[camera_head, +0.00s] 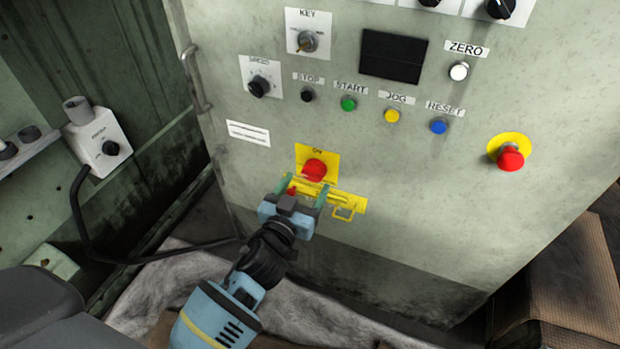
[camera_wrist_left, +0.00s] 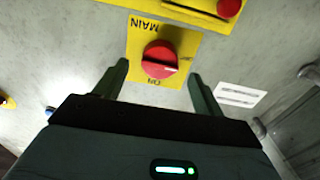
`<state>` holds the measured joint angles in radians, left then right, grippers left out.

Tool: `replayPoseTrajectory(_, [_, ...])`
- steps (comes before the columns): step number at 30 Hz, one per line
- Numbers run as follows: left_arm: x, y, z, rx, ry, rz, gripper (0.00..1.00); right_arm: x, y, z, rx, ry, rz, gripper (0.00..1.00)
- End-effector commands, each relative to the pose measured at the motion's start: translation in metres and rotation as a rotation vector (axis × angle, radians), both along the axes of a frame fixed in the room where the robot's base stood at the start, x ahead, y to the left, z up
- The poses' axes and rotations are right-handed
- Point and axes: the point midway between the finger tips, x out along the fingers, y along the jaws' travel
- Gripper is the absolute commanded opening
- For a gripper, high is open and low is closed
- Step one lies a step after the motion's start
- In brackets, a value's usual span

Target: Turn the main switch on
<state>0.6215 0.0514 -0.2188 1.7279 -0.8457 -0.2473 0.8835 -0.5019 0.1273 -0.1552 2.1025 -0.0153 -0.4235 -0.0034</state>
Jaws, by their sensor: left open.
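The main switch (camera_head: 314,169) is a red rotary knob on a yellow plate (camera_head: 331,156) low on the grey-green cabinet front. In the left wrist view the red knob (camera_wrist_left: 160,60) shows a pale mark pointing to one side, with "MAIN" and "ON" on its plate (camera_wrist_left: 188,42). My left gripper (camera_head: 305,185) is open in front of the plate, just below the knob in the head view. In the left wrist view its two fingers (camera_wrist_left: 158,82) stand on either side of the knob, apart from it. My right gripper is not in view.
A yellow hasp (camera_head: 347,208) sits below the switch, partly behind my gripper. A red emergency button (camera_head: 510,158) is to the right. Buttons labelled start (camera_head: 348,104) and reset (camera_head: 438,126) sit above. A door handle (camera_head: 195,80) and a grey switch box (camera_head: 98,142) are at the left.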

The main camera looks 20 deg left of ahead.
Motion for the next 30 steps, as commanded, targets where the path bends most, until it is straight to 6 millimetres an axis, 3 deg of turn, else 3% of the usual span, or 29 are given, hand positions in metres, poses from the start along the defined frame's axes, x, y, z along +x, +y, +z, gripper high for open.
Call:
replayPoseTrajectory(7, [0.027,-0.001,0.0,0.0,0.0,0.0,0.69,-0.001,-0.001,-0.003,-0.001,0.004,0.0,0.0])
replayPoseTrajectory(19, [0.033,-0.001,0.0,0.0,0.001,0.0,0.69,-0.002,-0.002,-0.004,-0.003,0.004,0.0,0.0])
replayPoseTrajectory(30, [0.032,-0.001,0.0,0.0,0.001,0.0,0.25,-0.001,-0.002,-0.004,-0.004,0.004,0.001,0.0])
